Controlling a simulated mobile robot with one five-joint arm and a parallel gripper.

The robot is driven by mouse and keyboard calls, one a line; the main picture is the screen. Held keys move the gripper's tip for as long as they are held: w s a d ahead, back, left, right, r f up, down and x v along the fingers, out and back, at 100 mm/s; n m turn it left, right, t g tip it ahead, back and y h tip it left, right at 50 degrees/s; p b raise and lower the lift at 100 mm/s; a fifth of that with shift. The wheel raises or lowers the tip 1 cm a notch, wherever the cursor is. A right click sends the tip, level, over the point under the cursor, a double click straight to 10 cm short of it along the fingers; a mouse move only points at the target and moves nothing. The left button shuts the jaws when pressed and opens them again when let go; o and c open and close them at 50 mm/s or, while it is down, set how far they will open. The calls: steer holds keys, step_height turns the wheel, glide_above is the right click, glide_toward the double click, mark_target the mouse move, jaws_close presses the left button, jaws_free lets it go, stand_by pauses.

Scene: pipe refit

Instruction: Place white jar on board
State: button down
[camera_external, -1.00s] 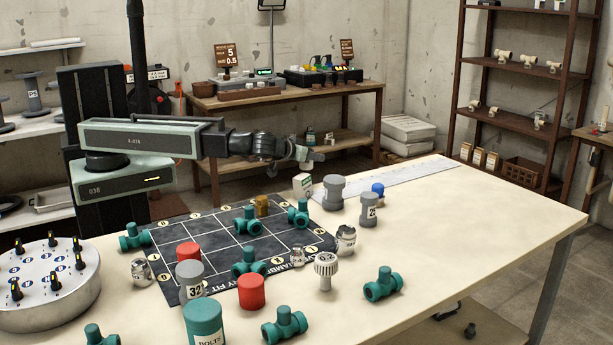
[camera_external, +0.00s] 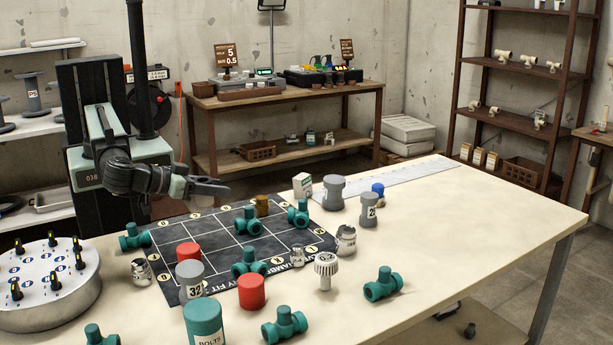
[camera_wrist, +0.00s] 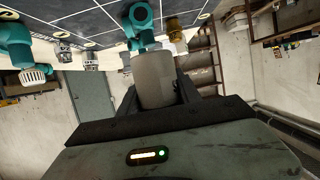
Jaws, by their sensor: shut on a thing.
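A pale grey cylinder (camera_wrist: 153,80), possibly the white jar in shade, sits between the fingers in the wrist view. My gripper (camera_external: 222,190) is shut on it, above and behind the board's far left edge in the external view. There the held thing is mostly hidden by the gripper and hard to make out. The board (camera_external: 285,240) is a dark sheet with a white grid and round yellow marks along its borders. It lies flat on the table and also shows upside down in the wrist view (camera_wrist: 88,22).
On the board stand teal fittings (camera_external: 247,222), a brass piece (camera_external: 262,205), a red cylinder (camera_external: 189,252) and a grey jar marked 32 (camera_external: 190,278). Grey jars (camera_external: 333,192) and a white box (camera_external: 302,187) stand behind it. The table's right side is largely clear.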

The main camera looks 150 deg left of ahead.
mark_target(212, 239)
steer(key=shift+w+d+r, duration=0.1)
steer(key=shift+w+d, duration=0.1)
steer(key=shift+d, duration=0.4)
steer(key=shift+w+d, duration=0.2)
steer(key=shift+d, duration=0.35)
step_height(212, 239, down, 10)
steer(key=b, duration=1)
steer(key=shift+f, duration=0.25)
steer(key=shift+r, duration=0.25)
steer(key=shift+f, duration=0.2)
steer(key=c, duration=0.8)
jaws_free()
steer(key=shift+r, duration=0.1)
steer(key=shift+c, duration=0.2)
steer(key=shift+r, duration=0.1)
